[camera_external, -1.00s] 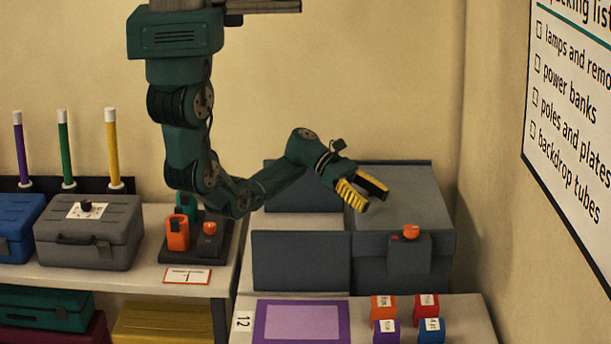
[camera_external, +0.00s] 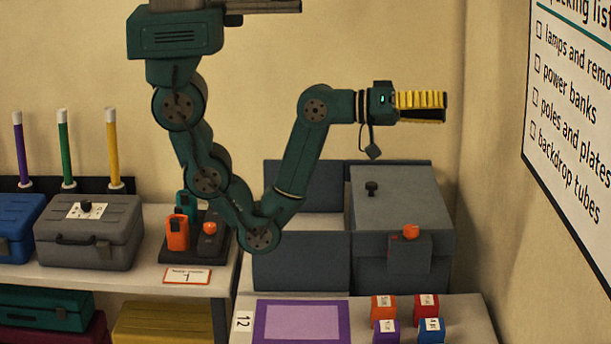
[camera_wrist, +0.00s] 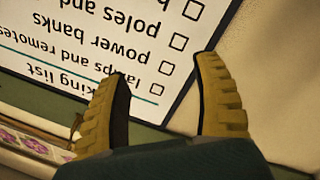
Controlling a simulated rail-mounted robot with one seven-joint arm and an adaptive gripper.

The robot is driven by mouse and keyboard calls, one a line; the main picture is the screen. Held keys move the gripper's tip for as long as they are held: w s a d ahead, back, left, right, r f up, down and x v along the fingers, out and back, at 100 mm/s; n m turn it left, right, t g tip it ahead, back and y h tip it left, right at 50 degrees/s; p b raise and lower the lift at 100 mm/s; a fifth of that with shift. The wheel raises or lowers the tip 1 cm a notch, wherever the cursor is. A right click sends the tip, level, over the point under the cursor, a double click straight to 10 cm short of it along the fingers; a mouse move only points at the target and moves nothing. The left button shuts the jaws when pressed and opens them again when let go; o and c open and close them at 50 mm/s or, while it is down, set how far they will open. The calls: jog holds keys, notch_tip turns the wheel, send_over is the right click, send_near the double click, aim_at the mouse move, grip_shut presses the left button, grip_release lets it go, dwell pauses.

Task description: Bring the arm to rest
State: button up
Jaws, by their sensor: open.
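My gripper (camera_external: 445,107) has yellow ribbed fingers and points level to the right, high above the grey case (camera_external: 405,200) and clear of everything. In the wrist view the two fingers of my gripper (camera_wrist: 165,95) stand apart with nothing between them. My green arm hangs from the rail, bends low near the open bin (camera_external: 300,262) and rises again to the wrist.
The packing list board (camera_external: 570,100) hangs on the right wall and fills much of the wrist view (camera_wrist: 110,45). A purple mat (camera_external: 302,322) and several small blocks (camera_external: 383,307) lie in front. A charger (camera_external: 195,245) and a grey toolbox (camera_external: 90,235) stand left.

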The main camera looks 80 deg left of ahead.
jog(key=s+a+r+m+t+y, duration=0.3)
jog(key=s+a+r+t+y, duration=0.1)
jog(key=r, duration=0.4)
notch_tip(320, 180, up, 24)
jog(key=m+p, duration=0.2)
jog(key=p, duration=2.1)
jog(key=shift+a+f+p, duration=0.2)
jog(key=shift+p, duration=0.15)
